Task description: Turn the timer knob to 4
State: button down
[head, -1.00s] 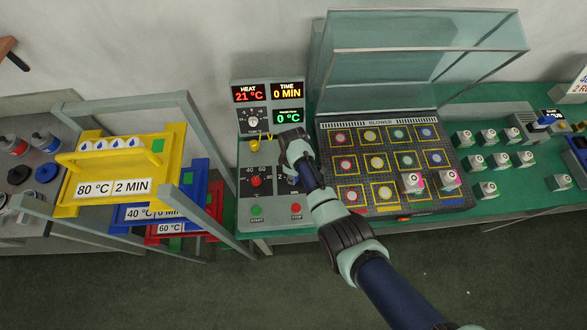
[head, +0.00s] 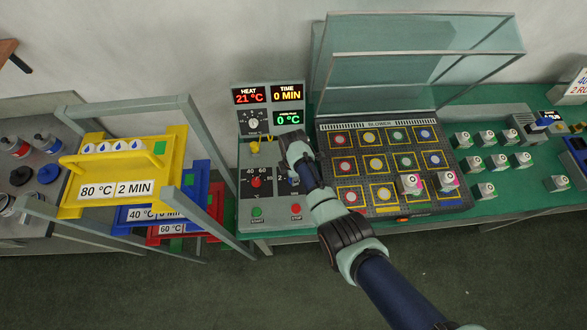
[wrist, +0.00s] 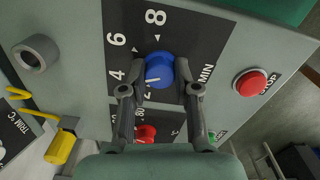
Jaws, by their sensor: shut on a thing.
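The blue timer knob (wrist: 160,69) sits on a dark dial plate in the wrist view, with 4, 6 and 8 readable around it and a 2 partly covered below. A white line on its face points left and slightly down, between the 2 and the 4. My gripper (wrist: 159,76) is shut on the knob, one finger on each side. In the head view my wrist covers most of the knob. The time display (head: 287,93) reads 0 MIN and the heat display (head: 249,95) reads 21 °C.
A red knob (head: 256,182) stands left of the timer dial. Green START (head: 256,211) and red STOP (head: 296,208) buttons sit below. A yellow lever (head: 254,147) is above. A blower bed (head: 328,170) is at the right, and a rack with a yellow tray (head: 174,152) at the left.

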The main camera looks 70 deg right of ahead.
dwell(0.4)
jog(key=c, duration=0.8)
grip_release()
jog(key=shift+c, duration=0.2)
notch_tip(320, 180, up, 12)
